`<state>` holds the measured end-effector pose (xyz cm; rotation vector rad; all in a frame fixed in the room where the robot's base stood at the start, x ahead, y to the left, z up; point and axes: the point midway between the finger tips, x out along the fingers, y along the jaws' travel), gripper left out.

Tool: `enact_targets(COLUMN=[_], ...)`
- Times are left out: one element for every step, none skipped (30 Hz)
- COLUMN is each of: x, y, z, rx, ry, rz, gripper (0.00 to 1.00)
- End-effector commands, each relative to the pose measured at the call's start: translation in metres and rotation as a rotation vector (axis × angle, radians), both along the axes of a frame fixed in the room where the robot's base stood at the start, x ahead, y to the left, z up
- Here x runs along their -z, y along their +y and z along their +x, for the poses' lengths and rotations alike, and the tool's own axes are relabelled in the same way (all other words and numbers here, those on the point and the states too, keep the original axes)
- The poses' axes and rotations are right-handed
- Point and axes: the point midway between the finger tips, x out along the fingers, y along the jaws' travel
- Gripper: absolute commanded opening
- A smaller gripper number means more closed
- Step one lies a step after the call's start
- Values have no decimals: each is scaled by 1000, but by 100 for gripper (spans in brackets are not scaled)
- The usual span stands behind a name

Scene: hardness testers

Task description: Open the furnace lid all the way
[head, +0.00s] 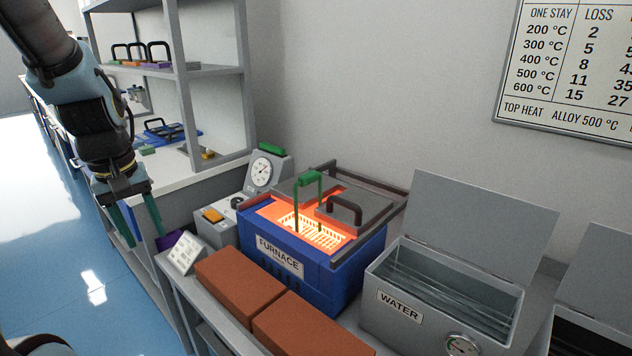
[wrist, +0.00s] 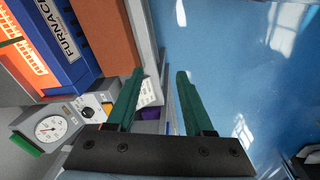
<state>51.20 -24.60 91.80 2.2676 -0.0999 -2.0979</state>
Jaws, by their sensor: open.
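The blue furnace (head: 318,283) stands on the bench in the head view, its orange glowing chamber partly uncovered. The grey furnace lid (head: 372,205) has a dark arched handle (head: 346,208) and lies flat over the rear and right of the top. A green-handled basket (head: 308,180) stands in the glowing opening. My gripper (head: 146,238) is open and empty, left of the furnace and well away from the lid, pointing down. In the wrist view the green fingers (wrist: 160,75) are apart; part of the furnace (wrist: 60,65) shows at upper left, but the lid handle does not.
Terracotta blocks (head: 240,283) line the bench front. A grey dial unit (head: 262,172) stands behind and left of the furnace. The water tank (head: 440,295), lid raised, is to the right. Shelving (head: 215,75) rises at the back left. The blue floor (head: 60,230) is clear.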

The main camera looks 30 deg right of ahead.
Motion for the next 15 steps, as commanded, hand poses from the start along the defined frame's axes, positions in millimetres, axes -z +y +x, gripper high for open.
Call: enact_targets(x=[-6, -8, -10, -12, -15, -17, -19, -22, -25, -27, -30, -33, -36, -39, -43], y=[-16, -24, -35, -44, -53, -66, -76, -86, -100, -112, -123, -140, -153, -168, -188], z=[6, 9, 13, 15, 17, 20, 22, 23, 25, 26, 26, 27, 27, 26, 24], rx=[-3, -10, -20, -26, -34, -40, -48, -54, -62, -69, -77, -85, -92, -100, -109], ry=[10, 17, 27, 36, 43, 55, 65, 74, 87, 99, 112, 130, 143, 159, 182], rz=[-11, -17, -26, -33, -39, -48, -54, -62, -70, -78, -86, -94, -103, -110, -120], gripper=[52, 52, 52, 52, 52, 52, 52, 52, 52, 52, 52, 52, 52, 52, 52])
